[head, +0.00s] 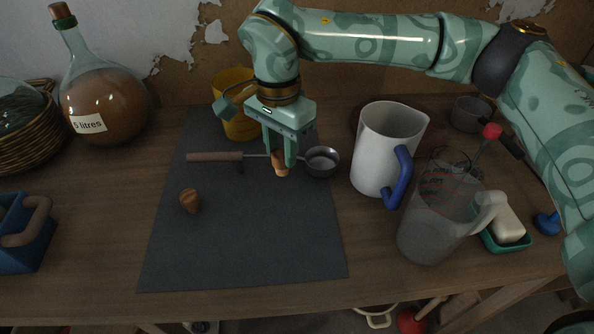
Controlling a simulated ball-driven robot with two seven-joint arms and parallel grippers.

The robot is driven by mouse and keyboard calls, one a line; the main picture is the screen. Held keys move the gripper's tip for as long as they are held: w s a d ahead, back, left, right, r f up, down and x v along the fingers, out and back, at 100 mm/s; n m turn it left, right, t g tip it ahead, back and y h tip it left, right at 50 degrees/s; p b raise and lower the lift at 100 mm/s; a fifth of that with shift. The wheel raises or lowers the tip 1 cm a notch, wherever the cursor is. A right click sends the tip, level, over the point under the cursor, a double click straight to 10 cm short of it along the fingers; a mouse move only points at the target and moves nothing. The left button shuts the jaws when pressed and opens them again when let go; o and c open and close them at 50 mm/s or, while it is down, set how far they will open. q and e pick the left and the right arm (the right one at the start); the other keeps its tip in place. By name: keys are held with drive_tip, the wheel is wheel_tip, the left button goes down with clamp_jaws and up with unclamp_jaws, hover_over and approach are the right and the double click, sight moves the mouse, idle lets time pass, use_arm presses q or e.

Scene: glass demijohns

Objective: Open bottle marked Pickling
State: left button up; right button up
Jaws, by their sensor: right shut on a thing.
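A round glass demijohn (104,98) with brown contents stands at the back left. Its label (88,123) reads "5 litres", and a cork (61,11) sits in its neck. No label reading "Pickling" shows. My right gripper (281,161) points down over the dark mat (240,250), shut on a small light-brown cork-like piece (281,171). I cannot tell whether that piece touches the mat. A brown wooden stopper (190,201) lies on the mat to the left. My left gripper is not in view.
A long-handled ladle (321,162) lies close behind and beside the right gripper. A white jug (385,150), a clear measuring jug (432,215) and a soap dish (505,232) crowd the right. A yellow cup (236,125) stands behind. A basket (30,135) and blue caddy (22,235) stand left. The mat's front is clear.

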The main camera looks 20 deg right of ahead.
drive_tip(key=d+f, duration=0.2)
drive_tip(key=f, duration=0.1)
drive_tip(key=w+d+f+b, duration=0.1)
drive_tip(key=shift+f, duration=0.2)
drive_tip(key=f, duration=0.1)
drive_tip(key=f+b, duration=0.2)
drive_tip(key=shift+d+f, duration=0.25)
drive_tip(key=shift+f, duration=0.15)
drive_tip(key=shift+w+f, duration=0.1)
drive_tip(key=shift+w, duration=0.05)
drive_tip(key=shift+r, duration=0.2)
drive_tip(key=o, duration=1.1)
drive_tip(key=shift+f, duration=0.1)
use_arm(q)
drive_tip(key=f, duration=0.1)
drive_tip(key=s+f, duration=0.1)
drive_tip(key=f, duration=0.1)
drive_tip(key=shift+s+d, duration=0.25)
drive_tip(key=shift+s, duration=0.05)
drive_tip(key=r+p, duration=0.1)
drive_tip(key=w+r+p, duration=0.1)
drive_tip(key=p, duration=0.1)
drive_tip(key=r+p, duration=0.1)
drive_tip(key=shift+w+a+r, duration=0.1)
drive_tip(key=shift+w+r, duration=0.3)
use_arm(e)
wheel_tip(320, 180, up, 12)
drive_tip(key=shift+r, duration=0.15)
